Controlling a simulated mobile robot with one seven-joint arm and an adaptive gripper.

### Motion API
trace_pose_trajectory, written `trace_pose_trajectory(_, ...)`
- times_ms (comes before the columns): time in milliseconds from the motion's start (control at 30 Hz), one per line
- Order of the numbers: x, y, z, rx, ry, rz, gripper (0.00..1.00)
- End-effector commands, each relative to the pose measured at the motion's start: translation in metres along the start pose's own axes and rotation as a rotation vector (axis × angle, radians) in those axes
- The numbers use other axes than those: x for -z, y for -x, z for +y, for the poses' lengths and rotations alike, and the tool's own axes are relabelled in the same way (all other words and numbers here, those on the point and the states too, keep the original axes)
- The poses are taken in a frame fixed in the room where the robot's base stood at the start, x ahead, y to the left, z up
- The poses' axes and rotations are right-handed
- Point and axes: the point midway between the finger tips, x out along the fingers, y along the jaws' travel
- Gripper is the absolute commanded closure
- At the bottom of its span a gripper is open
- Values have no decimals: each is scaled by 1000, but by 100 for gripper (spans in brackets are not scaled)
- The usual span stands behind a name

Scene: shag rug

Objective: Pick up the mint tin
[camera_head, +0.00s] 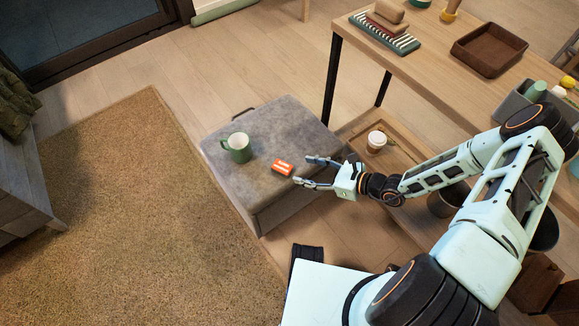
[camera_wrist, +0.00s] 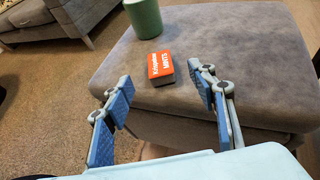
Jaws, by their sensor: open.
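The mint tin (camera_head: 282,167) is a small orange-red box with white lettering. It lies on the grey ottoman (camera_head: 225,180), close to its front right edge. In the wrist view the tin (camera_wrist: 160,66) sits ahead of my gripper, roughly between the lines of the two fingers. My gripper (camera_head: 308,171) is open, with its fingertips just right of the tin. In the wrist view my gripper (camera_wrist: 160,82) shows its two blue-padded fingers spread apart with nothing between them. I cannot tell the exact gap to the tin.
A green mug (camera_head: 238,149) stands on the ottoman left of the tin. A wooden table (camera_head: 440,50) with a brown tray (camera_head: 489,49) is at the right. A white cup (camera_head: 376,141) stands on its lower shelf.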

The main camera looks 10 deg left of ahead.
Motion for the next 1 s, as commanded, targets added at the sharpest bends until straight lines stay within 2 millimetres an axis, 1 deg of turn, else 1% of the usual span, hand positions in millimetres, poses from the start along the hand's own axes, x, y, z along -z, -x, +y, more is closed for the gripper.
trace_pose_trajectory(200,2,-35,0,4,-10,-6,48)
trace_pose_trajectory(300,1,-48,0,4,-10,-5,48)
trace_pose_trajectory(467,1,-56,0,5,-10,-3,48)
trace_pose_trajectory(567,3,-64,1,4,-8,-3,48)
trace_pose_trajectory(700,8,-85,3,3,-9,-4,48)
trace_pose_trajectory(833,6,-103,3,3,-8,-3,48)
trace_pose_trajectory(900,5,-106,2,5,-9,-3,48)
trace_pose_trajectory(1000,4,-106,2,5,-9,-3,48)
